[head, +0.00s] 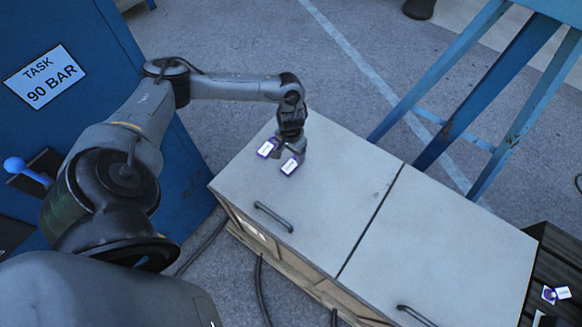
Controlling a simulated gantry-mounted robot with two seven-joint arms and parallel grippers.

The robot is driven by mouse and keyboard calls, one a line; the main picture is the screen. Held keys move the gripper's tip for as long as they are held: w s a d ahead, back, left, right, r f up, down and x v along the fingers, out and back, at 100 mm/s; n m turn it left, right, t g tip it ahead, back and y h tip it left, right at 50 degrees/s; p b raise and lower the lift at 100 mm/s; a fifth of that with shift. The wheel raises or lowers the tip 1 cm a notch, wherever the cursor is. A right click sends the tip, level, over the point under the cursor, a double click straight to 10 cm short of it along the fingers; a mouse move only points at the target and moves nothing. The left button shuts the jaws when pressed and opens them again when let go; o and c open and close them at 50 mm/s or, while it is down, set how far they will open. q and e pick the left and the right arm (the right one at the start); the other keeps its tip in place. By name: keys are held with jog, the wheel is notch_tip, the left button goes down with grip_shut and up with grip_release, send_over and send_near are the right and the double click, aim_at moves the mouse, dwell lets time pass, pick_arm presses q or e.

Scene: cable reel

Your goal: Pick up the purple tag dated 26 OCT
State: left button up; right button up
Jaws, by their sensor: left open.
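Two small white tags with purple edges, a left tag (266,149) and a right tag (290,166), show at the far left part of the grey cabinet top (330,195). Their print is too small to read, so I cannot tell which is dated 26 OCT. My left gripper (286,149) points down at the tags, open, with its fingertips close to both. I cannot tell whether it touches either tag. Two more white and purple pieces, one (549,295) beside another (563,292), lie on a dark slatted surface at the lower right. My right gripper is out of view.
The cabinet top has two lids with dark handles, one handle (273,216) on the left lid and another (417,316) on the right lid. Most of the top is clear. Blue metal legs (490,90) stand behind it. A blue panel with a "TASK 90 BAR" sign (46,77) stands left.

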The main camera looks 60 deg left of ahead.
aim_at(292, 164)
pick_arm(q)
jog(key=shift+f, duration=1)
jog(key=f+b, duration=0.1)
jog(key=f, duration=0.3)
jog(key=shift+w+d+f+b, duration=0.1)
jog(key=shift+w+d+b, duration=0.1)
jog(key=shift+b, duration=0.2)
jog(key=c, duration=1.1)
